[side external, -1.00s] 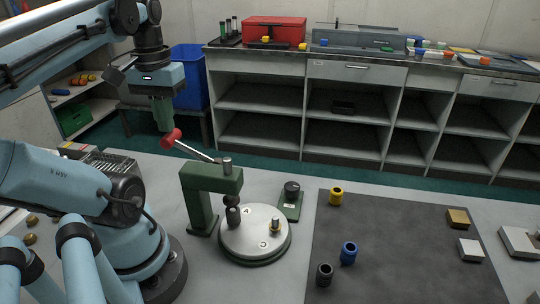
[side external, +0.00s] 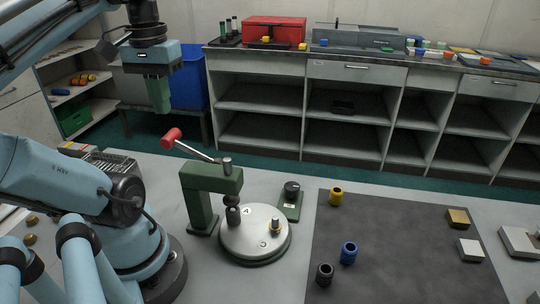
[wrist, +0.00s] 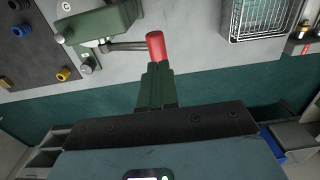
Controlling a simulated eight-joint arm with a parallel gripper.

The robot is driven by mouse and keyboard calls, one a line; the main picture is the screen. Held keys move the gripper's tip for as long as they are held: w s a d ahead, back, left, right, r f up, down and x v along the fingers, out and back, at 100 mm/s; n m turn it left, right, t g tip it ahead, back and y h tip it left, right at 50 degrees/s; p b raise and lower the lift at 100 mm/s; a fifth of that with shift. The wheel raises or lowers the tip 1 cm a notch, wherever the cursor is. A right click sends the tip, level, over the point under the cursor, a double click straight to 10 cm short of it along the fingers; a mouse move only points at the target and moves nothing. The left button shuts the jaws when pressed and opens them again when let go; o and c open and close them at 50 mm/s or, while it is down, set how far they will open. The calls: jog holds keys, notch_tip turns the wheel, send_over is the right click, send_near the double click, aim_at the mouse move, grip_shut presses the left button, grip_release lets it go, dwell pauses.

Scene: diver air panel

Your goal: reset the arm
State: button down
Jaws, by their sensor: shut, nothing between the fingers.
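My gripper (side external: 160,95) is shut and empty, with green fingers pointing down, raised above the table at the left of the side external view. In the wrist view my gripper (wrist: 155,85) shows its fingers together, with the red lever knob beyond their tips. The green press (side external: 212,180) stands on the table below and to the right of my gripper. Its lever ends in a red knob (side external: 172,136), a little below my fingertips and apart from them in the side external view. A round white plate (side external: 255,236) sits under the press, bearing a small brass-coloured fitting (side external: 275,226).
A dark mat (side external: 395,250) holds yellow (side external: 336,196), blue (side external: 348,253) and black (side external: 324,274) rings, plus two blocks at right. A small green stand (side external: 291,205) is beside the plate. A wire basket (wrist: 262,18) shows in the wrist view. Shelving (side external: 350,110) stands behind.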

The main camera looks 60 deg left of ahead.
jog(key=w+d+f+m+t, duration=0.7)
jog(key=w+d+f+m, duration=0.2)
jog(key=w+d, duration=0.6)
jog(key=shift+x, duration=1.15)
jog(key=c, duration=1.8)
grip_release()
jog(key=shift+s, duration=0.2)
